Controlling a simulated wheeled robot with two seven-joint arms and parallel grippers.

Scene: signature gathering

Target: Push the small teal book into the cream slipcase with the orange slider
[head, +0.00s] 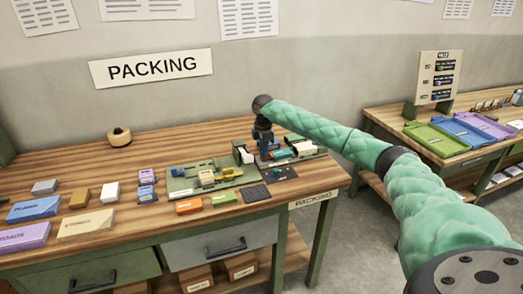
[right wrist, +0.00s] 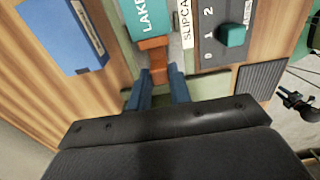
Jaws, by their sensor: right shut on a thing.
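The orange slider (right wrist: 153,45) shows in the right wrist view, its handle between the two blue fingers of my right gripper (right wrist: 159,84). My right gripper is shut on it. The teal book (right wrist: 146,18), lettered "LAKE", lies just beyond the slider's front block and seems to touch it; its far end is out of that view. In the head view my right gripper (head: 268,152) is at the packing fixture, and the teal book (head: 282,154) shows beside it. The cream slipcase (head: 304,149) is to the right of the book. My left gripper is not in view.
A dark panel (right wrist: 220,35) with a teal knob and the marks 0, 1, 2 is beside the slider. A green board (head: 185,185) with small parts lies left of the fixture. Several boxes and books, including a purple one (head: 22,237), cover the left table.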

